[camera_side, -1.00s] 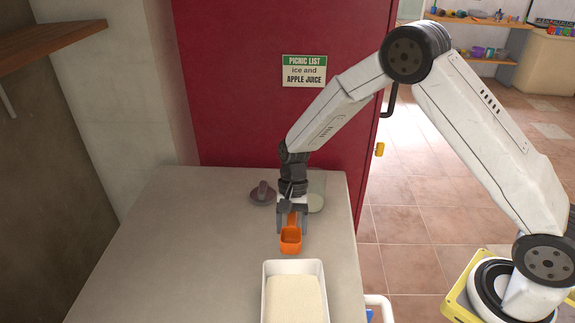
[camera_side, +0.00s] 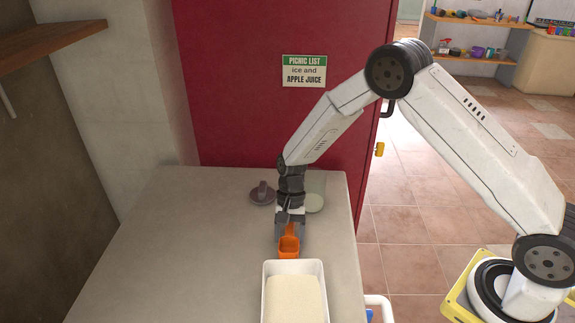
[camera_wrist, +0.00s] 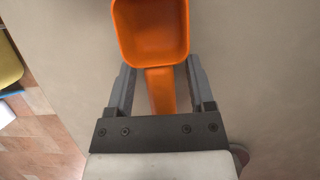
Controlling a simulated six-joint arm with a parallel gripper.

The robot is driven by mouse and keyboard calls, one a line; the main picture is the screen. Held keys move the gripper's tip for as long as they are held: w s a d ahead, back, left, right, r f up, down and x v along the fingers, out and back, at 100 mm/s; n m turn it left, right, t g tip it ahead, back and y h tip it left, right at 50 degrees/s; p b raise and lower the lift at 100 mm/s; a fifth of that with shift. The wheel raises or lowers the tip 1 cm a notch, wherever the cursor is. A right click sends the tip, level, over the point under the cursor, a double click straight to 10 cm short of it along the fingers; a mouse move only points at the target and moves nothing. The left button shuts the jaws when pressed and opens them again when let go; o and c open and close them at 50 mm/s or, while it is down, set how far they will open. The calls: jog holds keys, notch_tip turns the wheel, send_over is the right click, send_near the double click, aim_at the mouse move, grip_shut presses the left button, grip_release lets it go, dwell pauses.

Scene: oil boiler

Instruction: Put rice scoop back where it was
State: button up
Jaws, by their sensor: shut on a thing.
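The orange rice scoop (camera_side: 288,247) is at my gripper (camera_side: 290,232) in the side view, just behind the white tray of rice (camera_side: 267,300). My gripper is shut on the scoop's handle. In the wrist view the scoop's square cup (camera_wrist: 152,30) shows its hollow inside, beyond my gripper (camera_wrist: 161,72), with the handle running back between the two fingers. The side view does not clearly show whether the scoop touches the counter.
A dark brown knobbed object (camera_side: 262,194) and a pale round object (camera_side: 315,203) are on the grey counter (camera_side: 190,240) behind my gripper. The counter's left side is clear. A red panel (camera_side: 235,120) stands behind it.

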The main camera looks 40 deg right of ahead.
jog(key=shift+f, duration=0.15)
jog(key=o, duration=1.2)
jog(key=shift+r, duration=0.2)
jog(key=v, duration=1.2)
jog(key=s+d+r+n+t+h, duration=0.1)
jog(key=s+n+t, duration=0.1)
jog(key=s, duration=0.4)
jog(key=s+d+r+n+t+h, duration=0.1)
jog(key=s+d+n+t, duration=0.1)
jog(key=s+n, duration=0.2)
jog(key=s+d+r+n+t+h, duration=0.1)
jog(key=s+d+n, duration=0.1)
jog(key=s, duration=0.6)
jog(key=shift+s+d+r+n+t, duration=0.1)
jog(key=shift+s+r+n+t, duration=0.15)
jog(key=shift+n+t, duration=0.2)
